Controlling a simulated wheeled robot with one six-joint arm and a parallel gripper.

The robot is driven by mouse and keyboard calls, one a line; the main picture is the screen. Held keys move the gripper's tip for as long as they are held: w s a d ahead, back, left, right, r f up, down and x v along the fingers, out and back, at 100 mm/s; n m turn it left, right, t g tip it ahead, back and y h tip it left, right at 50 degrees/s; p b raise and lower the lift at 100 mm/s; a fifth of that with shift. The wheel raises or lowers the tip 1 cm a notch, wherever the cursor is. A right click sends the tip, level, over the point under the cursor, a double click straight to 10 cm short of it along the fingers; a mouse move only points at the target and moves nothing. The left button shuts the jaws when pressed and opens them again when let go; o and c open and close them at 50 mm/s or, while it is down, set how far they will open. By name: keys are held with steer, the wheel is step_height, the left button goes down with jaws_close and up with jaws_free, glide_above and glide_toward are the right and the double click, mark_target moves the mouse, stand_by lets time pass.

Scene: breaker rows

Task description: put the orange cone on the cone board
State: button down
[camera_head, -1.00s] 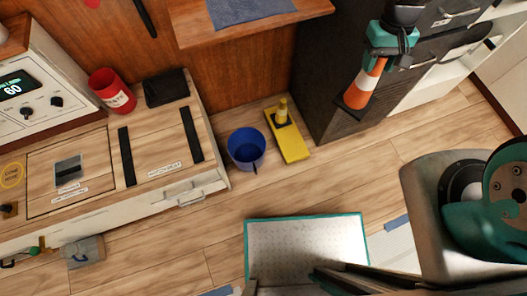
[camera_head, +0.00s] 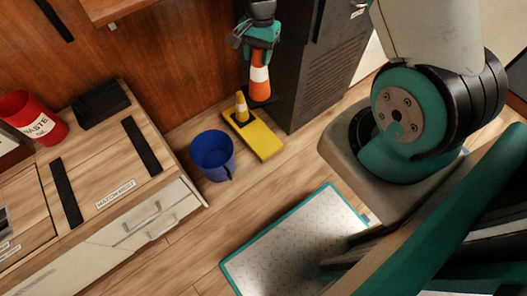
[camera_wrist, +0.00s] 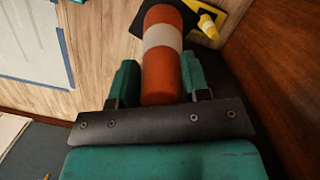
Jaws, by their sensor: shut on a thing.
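The orange cone (camera_head: 260,82), with a white band and a dark square base, is held upright in my gripper (camera_head: 262,50), base down. In the wrist view the cone (camera_wrist: 162,75) sits between the two teal fingers of my gripper (camera_wrist: 160,85), which are shut on it. The yellow cone board (camera_head: 262,142) lies on the floor with a small yellow cone (camera_head: 241,106) standing at its far left end. The held cone is above or behind the board's far end in the head view; the exact height gap cannot be told. In the wrist view the board (camera_wrist: 232,10) is partly hidden behind the cone's base.
A blue bucket (camera_head: 212,155) stands left of the board. A dark cabinet (camera_head: 315,75) stands close on the right, with a wooden wall (camera_head: 170,60) behind. A workbench (camera_head: 135,215) is at left. A teal-edged metal plate (camera_head: 285,245) lies in front.

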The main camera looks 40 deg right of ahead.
steer(key=w+d+f+m+b, duration=0.1)
steer(key=f+m+b, duration=0.3)
steer(key=f+b, duration=0.5)
steer(key=w+d+f+m+t+b, duration=0.1)
steer(key=f+m+b, duration=0.4)
steer(key=f, duration=1.5)
steer(key=w+d+f+m+t+b, duration=0.1)
steer(key=w+d+f+m+b, duration=0.2)
steer(key=f+b, duration=1.1)
steer(key=shift+w+d+f+m+b, duration=0.15)
steer(key=shift+d+f+m+b, duration=0.3)
steer(key=shift+m, duration=0.75)
steer(key=shift+a+r, duration=0.1)
steer(key=shift+r, duration=0.05)
steer(key=c, duration=0.6)
jaws_free()
